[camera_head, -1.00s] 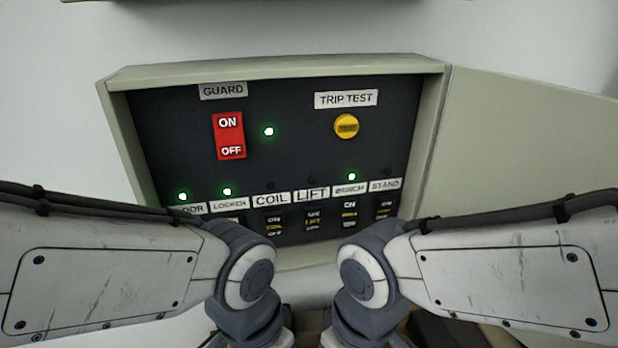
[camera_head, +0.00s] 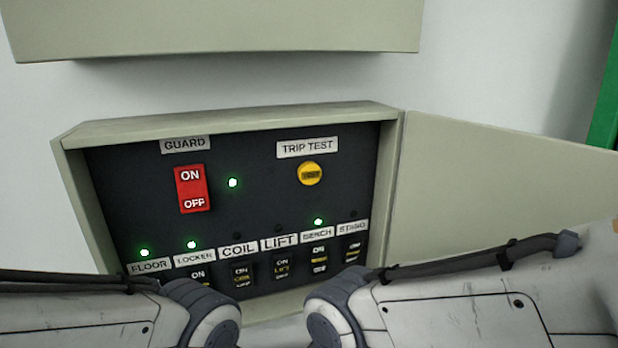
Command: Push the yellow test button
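The yellow round test button (camera_head: 310,174) sits under the "TRIP TEST" label in the upper right of the dark breaker panel (camera_head: 260,205). Nothing touches or covers it. My two arms come in from the lower left and lower right, below the button, and their joints partly overlap the panel's lower edge. Neither gripper shows; both are beyond the bottom of the picture.
A red "GUARD" switch (camera_head: 192,188) with a green light (camera_head: 232,183) is left of the button. A row of labelled black breakers (camera_head: 281,268) runs below. The box door (camera_head: 490,185) stands open at right. A beige cabinet (camera_head: 220,28) is above.

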